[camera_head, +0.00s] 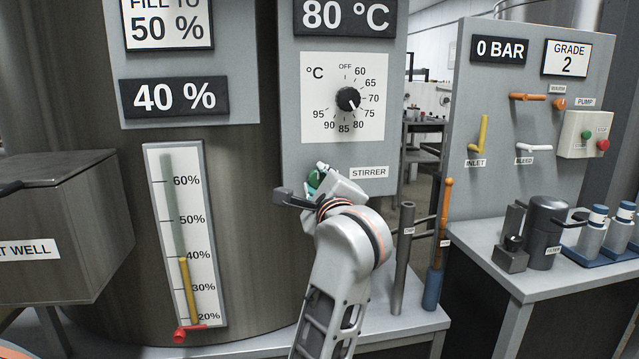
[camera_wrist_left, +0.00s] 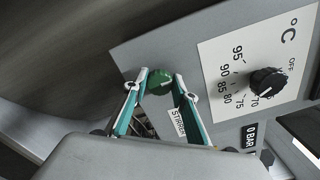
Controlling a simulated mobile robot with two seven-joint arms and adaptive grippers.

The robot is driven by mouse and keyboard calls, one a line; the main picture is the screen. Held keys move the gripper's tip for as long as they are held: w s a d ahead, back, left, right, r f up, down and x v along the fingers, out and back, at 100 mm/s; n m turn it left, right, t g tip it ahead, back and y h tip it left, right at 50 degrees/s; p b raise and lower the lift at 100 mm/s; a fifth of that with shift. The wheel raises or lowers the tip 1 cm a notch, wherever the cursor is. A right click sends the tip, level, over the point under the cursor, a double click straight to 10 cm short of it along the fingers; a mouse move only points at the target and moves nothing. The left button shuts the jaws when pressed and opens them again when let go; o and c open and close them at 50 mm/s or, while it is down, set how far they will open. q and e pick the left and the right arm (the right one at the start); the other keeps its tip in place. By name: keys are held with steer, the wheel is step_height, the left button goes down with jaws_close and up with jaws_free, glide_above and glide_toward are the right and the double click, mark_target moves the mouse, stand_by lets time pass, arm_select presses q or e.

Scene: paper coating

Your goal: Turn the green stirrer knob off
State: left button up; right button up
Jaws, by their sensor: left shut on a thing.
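The green stirrer knob (camera_head: 314,178) sits on the grey panel, left of the STIRRER label (camera_head: 369,172). My left gripper (camera_head: 318,173) is at the knob and covers much of it in the head view. In the left wrist view the green knob (camera_wrist_left: 160,88) lies between the two fingertips of my left gripper (camera_wrist_left: 160,83), which are shut on it from both sides. I cannot tell which way the knob is turned. My right gripper is not in view.
A level gauge (camera_head: 176,235) is at left. A grey box (camera_head: 60,230) stands further left. A bench (camera_head: 530,265) with bottles is at right.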

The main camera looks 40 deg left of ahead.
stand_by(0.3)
arm_select(q)
steer(key=o, duration=1.1)
steer(key=shift+s+d, duration=0.3)
steer(key=shift+d, duration=0.15)
steer(key=v, duration=0.6)
steer(key=shift+s+d, duration=0.2)
